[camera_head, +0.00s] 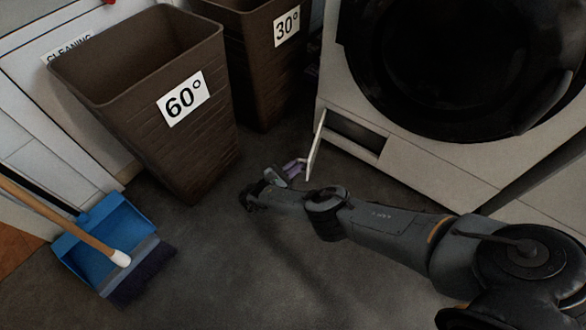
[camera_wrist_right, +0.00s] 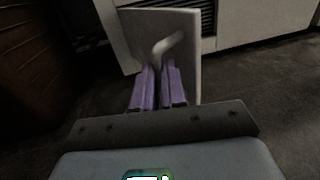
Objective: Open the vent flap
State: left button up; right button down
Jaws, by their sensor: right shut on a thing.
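The vent flap (camera_head: 317,146) is a light panel at the lower left of the white washing machine. It stands swung out from the dark vent opening (camera_head: 355,131). In the right wrist view the flap (camera_wrist_right: 187,70) fills the upper middle, with a pale bar handle (camera_wrist_right: 170,43) on its face. My right gripper (camera_head: 291,169) is at the flap's left side in the head view. Its purple fingers (camera_wrist_right: 160,70) are shut on the lower end of the handle. The exact contact is partly hidden between the fingers. My left gripper is not in view.
A brown basket marked 60° (camera_head: 170,130) stands left of my gripper, and one marked 30° (camera_head: 262,85) stands behind. A blue dustpan (camera_head: 95,240) with a brush lies at the lower left. Grey floor between is clear.

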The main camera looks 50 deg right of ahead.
jog(key=c, duration=1.6)
grip_release()
jog(key=shift+s+d+f, duration=0.15)
jog(key=shift+d, duration=0.15)
jog(key=shift+o, duration=1.2)
jog(key=shift+d, duration=0.2)
jog(key=shift+o, duration=0.9)
jog(key=shift+d+r, duration=0.25)
jog(key=shift+d, duration=0.15)
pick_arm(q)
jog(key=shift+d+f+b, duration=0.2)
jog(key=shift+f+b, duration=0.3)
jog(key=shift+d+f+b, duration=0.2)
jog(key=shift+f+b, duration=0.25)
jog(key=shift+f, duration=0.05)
pick_arm(e)
jog(key=w+a, duration=0.1)
jog(key=a, duration=1)
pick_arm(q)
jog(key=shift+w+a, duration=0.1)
pick_arm(e)
jog(key=shift+w+a, duration=0.1)
jog(key=shift+c, duration=0.3)
